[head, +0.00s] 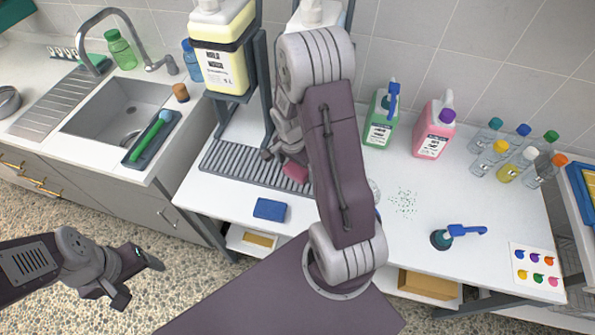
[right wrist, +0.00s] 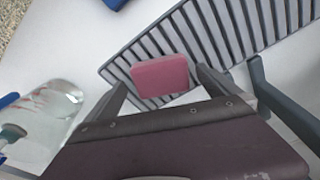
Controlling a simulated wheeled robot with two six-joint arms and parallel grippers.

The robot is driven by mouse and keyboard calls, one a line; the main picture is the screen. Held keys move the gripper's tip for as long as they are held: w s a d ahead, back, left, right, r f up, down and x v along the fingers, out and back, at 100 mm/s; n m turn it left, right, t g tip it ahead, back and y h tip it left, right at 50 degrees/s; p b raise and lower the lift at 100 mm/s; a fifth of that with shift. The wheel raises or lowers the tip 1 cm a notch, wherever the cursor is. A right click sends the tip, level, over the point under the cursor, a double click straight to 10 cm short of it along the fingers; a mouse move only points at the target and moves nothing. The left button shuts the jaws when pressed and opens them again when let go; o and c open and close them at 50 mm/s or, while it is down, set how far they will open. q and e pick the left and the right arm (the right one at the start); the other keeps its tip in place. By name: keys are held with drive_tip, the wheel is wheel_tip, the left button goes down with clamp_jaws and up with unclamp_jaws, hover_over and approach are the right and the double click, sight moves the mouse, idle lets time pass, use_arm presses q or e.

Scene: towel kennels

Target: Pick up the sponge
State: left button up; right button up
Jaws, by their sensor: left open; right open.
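A pink sponge-like block (head: 295,172) lies on the grey slatted drain rack (head: 225,162), partly hidden by my right arm in the head view. My right gripper (head: 284,165) is over it. In the right wrist view the pink block (right wrist: 160,75) shows at the open fingertips (right wrist: 160,88), with one finger on each side. I cannot tell whether they touch it. A blue sponge-like block (head: 270,209) lies on the white table in front of the rack. My left gripper (head: 138,278) is open and empty, low over the pebbled floor at the left.
Two large dispensers, one yellow (head: 222,60), stand on dark frames behind the rack. A green jug (head: 381,120), a pink jug (head: 434,128) and several small bottles stand at the back right. A sink (head: 118,108) is at the left.

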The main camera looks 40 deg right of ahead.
sight(297, 169)
drive_tip(key=shift+w+d+f, duration=0.1)
drive_tip(key=shift+w+f, duration=0.05)
drive_tip(key=shift+f, duration=0.55)
drive_tip(key=c, duration=1.3)
wheel_tip(297, 169, up, 10)
drive_tip(key=shift+r+p, duration=0.1)
drive_tip(key=shift+p, duration=0.6)
drive_tip(key=shift+c, duration=0.2)
